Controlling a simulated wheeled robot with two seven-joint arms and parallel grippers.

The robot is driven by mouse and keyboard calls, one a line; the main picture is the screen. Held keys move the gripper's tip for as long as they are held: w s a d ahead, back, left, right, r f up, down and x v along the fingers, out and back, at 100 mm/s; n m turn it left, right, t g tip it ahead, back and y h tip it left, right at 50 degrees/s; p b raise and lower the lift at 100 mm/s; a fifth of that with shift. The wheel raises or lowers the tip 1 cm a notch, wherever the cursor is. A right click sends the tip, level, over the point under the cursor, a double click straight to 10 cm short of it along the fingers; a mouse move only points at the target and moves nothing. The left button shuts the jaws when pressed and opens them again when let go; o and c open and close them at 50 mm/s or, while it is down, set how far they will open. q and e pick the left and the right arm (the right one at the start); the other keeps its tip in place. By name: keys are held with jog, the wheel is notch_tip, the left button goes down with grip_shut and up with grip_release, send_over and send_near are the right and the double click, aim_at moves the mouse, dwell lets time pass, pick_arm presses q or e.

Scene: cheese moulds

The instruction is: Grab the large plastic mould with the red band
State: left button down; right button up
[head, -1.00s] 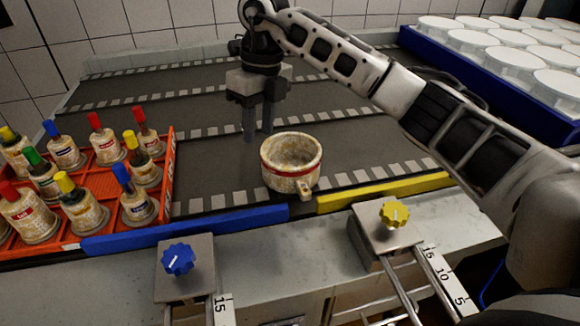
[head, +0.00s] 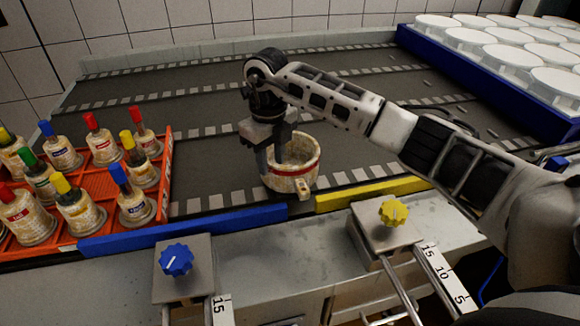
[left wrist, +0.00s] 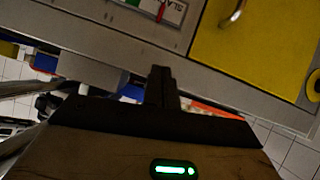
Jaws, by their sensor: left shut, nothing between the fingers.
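The large mould with the red band (head: 297,178) is a stained, cream-coloured round cup. It stands upright on the dark conveyor, near its front edge, with a small lug at its front. My right gripper (head: 269,164) points down at the mould's left rim, with its fingers at the wall. The fingers overlap the mould, so I cannot tell whether they grip it. My left gripper (left wrist: 161,86) shows in the left wrist view, shut and empty, away from the mould, with a grey cabinet front beyond it.
An orange crate (head: 166,170) with several small moulds with coloured tops stands at left. A blue rail (head: 185,231) and a yellow rail (head: 370,194) line the conveyor's front edge. A blue-sided tray (head: 470,82) of white round moulds is at back right. The conveyor behind is clear.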

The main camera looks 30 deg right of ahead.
notch_tip(320, 180, down, 4)
jog(key=shift+w+f, duration=0.1)
jog(key=shift+w, duration=0.05)
grip_shut()
